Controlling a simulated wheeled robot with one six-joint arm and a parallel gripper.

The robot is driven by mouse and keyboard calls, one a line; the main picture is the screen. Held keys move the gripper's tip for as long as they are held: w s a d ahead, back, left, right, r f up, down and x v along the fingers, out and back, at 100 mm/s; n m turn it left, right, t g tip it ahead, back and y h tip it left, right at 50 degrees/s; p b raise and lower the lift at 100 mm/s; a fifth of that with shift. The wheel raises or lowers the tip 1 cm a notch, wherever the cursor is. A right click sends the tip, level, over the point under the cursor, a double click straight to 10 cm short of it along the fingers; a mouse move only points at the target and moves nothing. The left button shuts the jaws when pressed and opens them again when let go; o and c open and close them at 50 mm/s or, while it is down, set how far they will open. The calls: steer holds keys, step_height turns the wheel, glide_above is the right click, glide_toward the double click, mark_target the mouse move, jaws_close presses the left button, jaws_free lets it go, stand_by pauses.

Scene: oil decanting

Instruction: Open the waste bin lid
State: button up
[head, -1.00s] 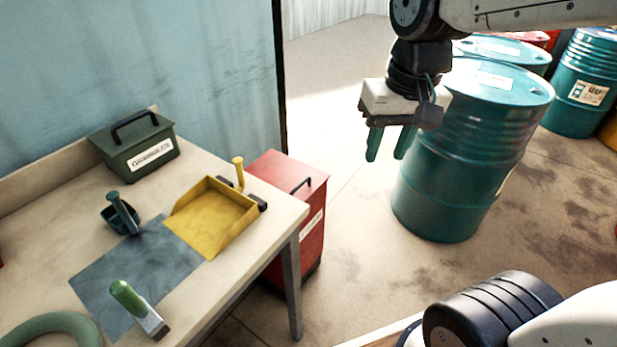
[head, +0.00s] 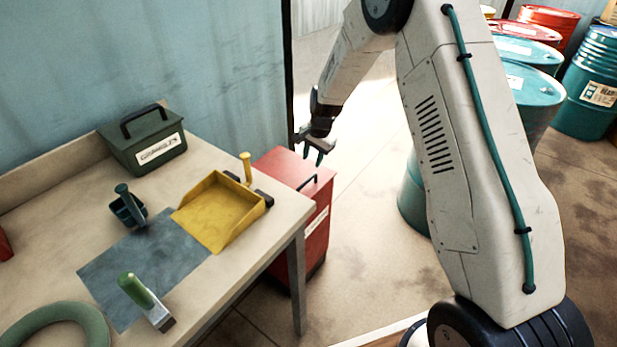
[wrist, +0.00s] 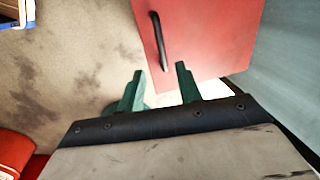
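The red waste bin (head: 317,220) stands on the floor beside the table's right end, with its lid (head: 285,170) shut. A dark bar handle (head: 308,182) sits on the lid. My gripper (head: 313,156) is above the bin's far right edge, open and empty. In the wrist view the lid (wrist: 210,40) fills the upper middle, with the handle (wrist: 159,42) running lengthwise ahead of the fingers. The two green fingers of my gripper (wrist: 157,80) are apart, with the handle's near end between them in the picture. They appear clear of the handle.
The table (head: 290,212) carries a yellow dustpan (head: 215,215), a green box (head: 143,142), a scoop (head: 128,208) and a green-handled scraper (head: 146,300). Teal drums (head: 527,95) stand to the right. Open floor lies between bin and drums.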

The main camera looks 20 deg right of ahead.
mark_target(307, 180)
steer(key=f, duration=0.3)
steer(key=w+f, duration=0.1)
steer(key=f, duration=0.3)
steer(key=w+a+f, duration=0.1)
steer(key=f, duration=0.2)
steer(key=shift+f, duration=0.15)
steer(key=shift+d, duration=0.1)
jaws_close()
